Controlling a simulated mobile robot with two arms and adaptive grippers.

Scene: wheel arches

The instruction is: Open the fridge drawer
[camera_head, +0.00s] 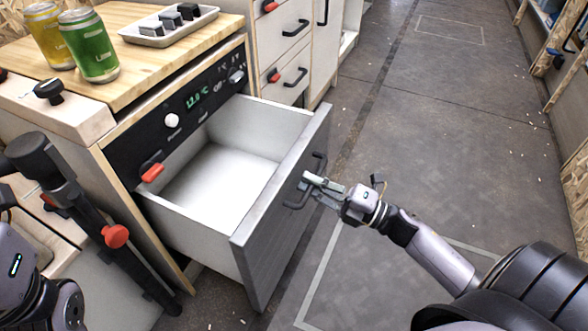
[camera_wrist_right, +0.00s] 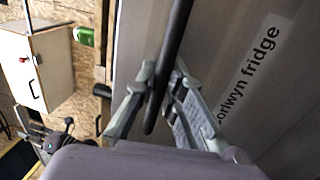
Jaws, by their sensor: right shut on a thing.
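The fridge drawer (camera_head: 285,200) has a dark grey front and white inner walls. It stands well out from the wooden cabinet, and its empty white floor shows. My right gripper (camera_head: 314,184) is shut on the black bar handle (camera_head: 294,203) on the drawer's front. In the right wrist view the handle (camera_wrist_right: 174,50) runs between the two fingers (camera_wrist_right: 160,88). The grey front (camera_wrist_right: 225,50) there bears a label (camera_wrist_right: 253,75) with the word "fridge". The left gripper does not show; only parts of my left arm are at the lower left.
A control panel (camera_head: 180,115) with a green display and knobs sits above the drawer. Two cans (camera_head: 90,45) and a tray (camera_head: 168,27) of dark blocks stand on the wooden top. Other drawers (camera_head: 285,50) stand behind. The floor (camera_head: 430,120) to the right is mostly clear.

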